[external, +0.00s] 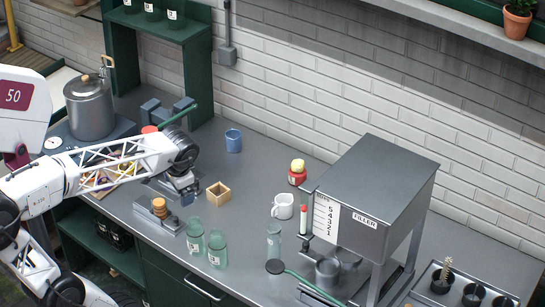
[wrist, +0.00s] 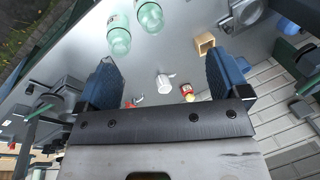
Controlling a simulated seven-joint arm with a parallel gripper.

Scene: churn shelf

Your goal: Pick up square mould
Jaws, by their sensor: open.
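The square mould (external: 218,193) is a small open-topped wooden box standing on the grey counter. In the wrist view the mould (wrist: 205,43) shows near the upper tip of the right-hand finger, beyond it. My gripper (external: 190,190) is above the counter, just left of the mould in the external view, and apart from it as far as I can see. In the wrist view my gripper (wrist: 165,65) has its two blue fingers spread wide with nothing held between them.
A metal press with a wooden knob (external: 159,208) and green glass jars (external: 217,248) stand in front of the mould. A blue cup (external: 233,140) is behind it. A white mug (external: 283,206), red jar (external: 297,172) and filler machine (external: 375,190) stand to the right.

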